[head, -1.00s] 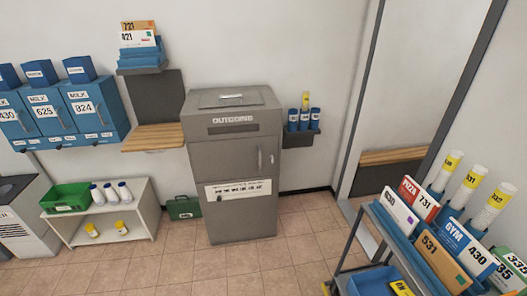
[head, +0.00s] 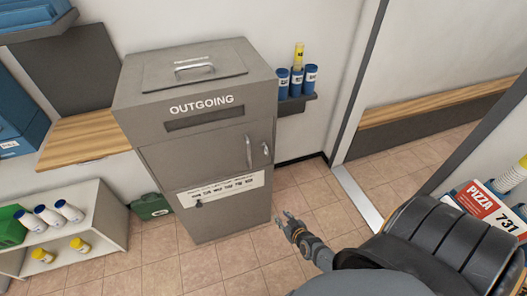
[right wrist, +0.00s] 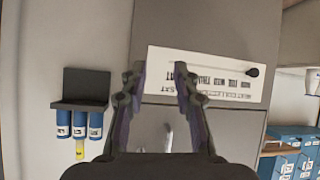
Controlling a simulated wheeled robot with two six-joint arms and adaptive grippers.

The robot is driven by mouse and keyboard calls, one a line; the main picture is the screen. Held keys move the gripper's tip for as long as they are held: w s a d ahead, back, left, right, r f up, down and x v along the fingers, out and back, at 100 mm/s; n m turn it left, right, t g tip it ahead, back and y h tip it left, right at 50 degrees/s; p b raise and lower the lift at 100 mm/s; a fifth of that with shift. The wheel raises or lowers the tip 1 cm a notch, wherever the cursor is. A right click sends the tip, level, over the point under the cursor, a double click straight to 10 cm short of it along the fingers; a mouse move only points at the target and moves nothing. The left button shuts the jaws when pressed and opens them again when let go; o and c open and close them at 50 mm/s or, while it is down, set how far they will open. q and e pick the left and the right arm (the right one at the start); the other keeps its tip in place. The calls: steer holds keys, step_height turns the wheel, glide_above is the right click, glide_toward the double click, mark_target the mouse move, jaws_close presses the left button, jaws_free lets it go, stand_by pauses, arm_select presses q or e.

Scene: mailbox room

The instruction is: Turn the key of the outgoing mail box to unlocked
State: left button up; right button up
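The grey outgoing mail box (head: 160,115) stands against the wall in the head view, its door closed, with a silver handle (head: 249,152). The silver handle (right wrist: 168,136) shows between the fingers. My left gripper is not in view.
A wall shelf with blue tubes (head: 297,78) is right of the box. A low white shelf (head: 103,225) and green case (head: 150,206) are at left. A cart with mail (head: 490,215) stands at right. The tiled floor before the box is clear.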

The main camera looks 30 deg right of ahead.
steer(key=w+d+r+m+t+h+b, duration=0.15)
steer(key=w+r+t, duration=0.5)
steer(key=r, duration=0.75)
steer(key=h+b, duration=0.1)
steer(key=h, duration=0.1)
glide_toward(266, 150)
steer(key=w+d, duration=0.1)
steer(key=w, duration=0.1)
steer(key=shift+m+g+y, duration=0.25)
steer(key=shift+m, duration=0.2)
steer(key=x, duration=0.2)
steer(key=b+x, duration=0.1)
steer(key=x, duration=0.2)
steer(key=f+x, duration=0.1)
steer(key=x, duration=0.1)
steer(key=shift+w+d+b, duration=0.15)
steer(key=shift+w+b, duration=0.2)
steer(key=shift+b, duration=0.05)
steer(key=shift+w+d+r, duration=0.15)
steer(key=shift+w, duration=0.5)
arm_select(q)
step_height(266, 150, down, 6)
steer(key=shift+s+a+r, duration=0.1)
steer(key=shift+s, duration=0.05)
arm_select(e)
jaws_close()
